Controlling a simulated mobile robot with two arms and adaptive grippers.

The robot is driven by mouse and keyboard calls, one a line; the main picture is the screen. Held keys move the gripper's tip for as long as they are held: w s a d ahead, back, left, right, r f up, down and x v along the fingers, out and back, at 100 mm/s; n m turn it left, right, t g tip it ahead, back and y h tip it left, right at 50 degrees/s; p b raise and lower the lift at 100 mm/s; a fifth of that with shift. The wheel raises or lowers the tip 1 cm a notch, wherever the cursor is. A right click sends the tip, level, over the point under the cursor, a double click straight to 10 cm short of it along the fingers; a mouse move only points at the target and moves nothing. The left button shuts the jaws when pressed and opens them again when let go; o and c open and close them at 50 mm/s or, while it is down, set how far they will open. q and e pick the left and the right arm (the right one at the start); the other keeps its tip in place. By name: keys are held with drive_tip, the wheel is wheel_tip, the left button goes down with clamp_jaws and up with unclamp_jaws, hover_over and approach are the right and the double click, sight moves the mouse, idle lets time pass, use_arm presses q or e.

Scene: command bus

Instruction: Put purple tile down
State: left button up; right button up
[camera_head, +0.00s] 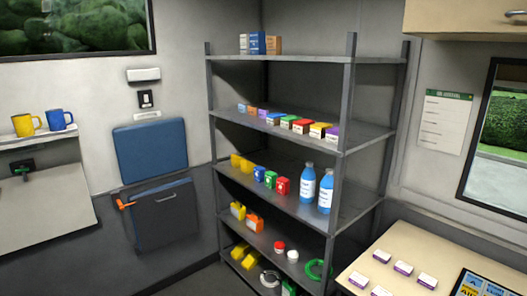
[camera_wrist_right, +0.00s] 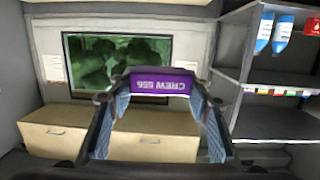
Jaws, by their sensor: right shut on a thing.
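My right gripper (camera_wrist_right: 162,92) is shut on a purple tile (camera_wrist_right: 162,83) in the right wrist view. The tile is held between the fingertips and its white lettering reads upside down. Several white tiles with purple edges (camera_head: 403,268) lie apart on the light counter (camera_head: 410,247) at the lower right of the head view. No gripper shows in the head view, and my left gripper is in neither view.
A grey shelf rack (camera_head: 345,150) holds small boxes, blue bottles (camera_head: 307,182) and canisters. A tablet-like panel (camera_head: 478,286) lies at the counter's right. The wrist view looks upside down, with a window (camera_wrist_right: 85,60) and cabinets (camera_wrist_right: 60,140) behind the tile.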

use_arm(q)
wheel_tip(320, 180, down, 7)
drive_tip(key=b, duration=0.5)
use_arm(e)
wheel_tip(320, 180, down, 7)
drive_tip(key=n+t+y, duration=0.4)
drive_tip(key=y, duration=0.1)
drive_tip(key=shift+n, duration=0.4)
idle(0.5)
